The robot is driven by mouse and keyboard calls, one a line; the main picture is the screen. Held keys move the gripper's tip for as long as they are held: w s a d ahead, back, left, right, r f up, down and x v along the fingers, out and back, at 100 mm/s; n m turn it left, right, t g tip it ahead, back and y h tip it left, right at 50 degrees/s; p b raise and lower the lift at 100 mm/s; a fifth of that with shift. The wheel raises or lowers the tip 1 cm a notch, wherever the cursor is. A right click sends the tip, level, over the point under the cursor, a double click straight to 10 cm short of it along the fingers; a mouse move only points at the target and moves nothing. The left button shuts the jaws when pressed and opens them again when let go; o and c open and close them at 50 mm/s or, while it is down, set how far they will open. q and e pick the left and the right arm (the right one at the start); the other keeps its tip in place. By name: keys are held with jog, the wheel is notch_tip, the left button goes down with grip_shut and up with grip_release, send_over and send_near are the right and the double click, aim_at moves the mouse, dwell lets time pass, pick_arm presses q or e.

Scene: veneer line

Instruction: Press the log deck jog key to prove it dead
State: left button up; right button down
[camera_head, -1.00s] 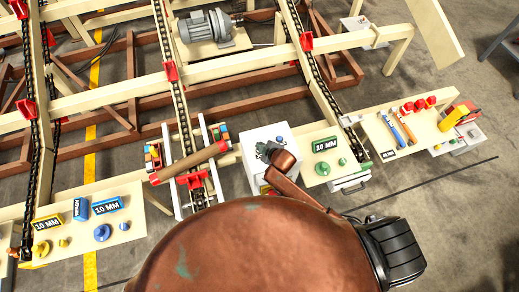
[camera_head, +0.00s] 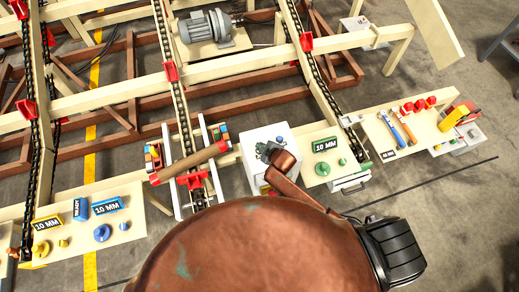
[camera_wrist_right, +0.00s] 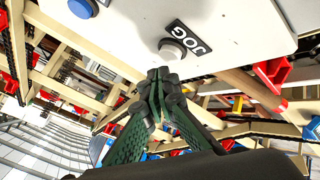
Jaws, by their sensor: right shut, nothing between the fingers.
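The jog key is a grey round button (camera_wrist_right: 172,48) beside a black JOG label (camera_wrist_right: 189,36) on a pale panel in the right wrist view. My right gripper (camera_wrist_right: 160,76) has green fingers shut together with nothing between them. Its dark tips are right by the key; I cannot tell whether they touch it. In the head view the right gripper (camera_head: 268,152) is over the top of the white control box (camera_head: 256,136) and hides the key. A blue button (camera_head: 279,139) shows beside the gripper there, and also in the wrist view (camera_wrist_right: 82,8). My left gripper is not in view.
A log (camera_head: 190,163) lies across the chain frame left of the box. A green 10 MM block (camera_head: 325,144) stands on the bench to the right. Hand tools (camera_head: 401,126) and red padlocks (camera_head: 417,105) lie farther right. A motor (camera_head: 207,27) sits behind.

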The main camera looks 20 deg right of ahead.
jog(key=shift+f, duration=0.15)
jog(key=shift+f, duration=0.25)
jog(key=shift+f, duration=0.45)
dwell(0.6)
jog(key=shift+r+p, duration=0.85)
jog(key=shift+p, duration=0.05)
notch_tip(320, 180, up, 5)
jog(key=p, duration=0.5)
jog(key=shift+r, duration=0.1)
